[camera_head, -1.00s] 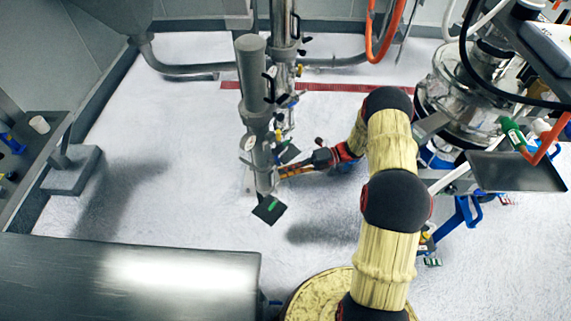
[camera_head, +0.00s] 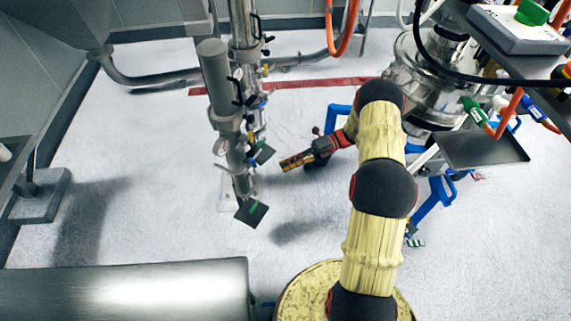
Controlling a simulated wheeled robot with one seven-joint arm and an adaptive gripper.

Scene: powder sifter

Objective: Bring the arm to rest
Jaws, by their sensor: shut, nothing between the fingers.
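My gripper (camera_head: 296,161) is at the end of my yellow-sleeved arm, left of the arm's upper part. Its fingers are together, with nothing seen between them, and they point left toward a grey metal post assembly (camera_head: 226,125). A clear gap shows between the fingertips and the post. The arm is bent, rising from my base and turning down to the gripper. The gripper hangs over the pale floor; its exact height is hard to tell.
A steel sifter vessel (camera_head: 432,75) and a dark tray (camera_head: 484,150) stand right of the arm. Blue supports (camera_head: 436,203) are below them. A steel cylinder (camera_head: 125,290) lies at the front left. Pale floor (camera_head: 130,150) is open at left.

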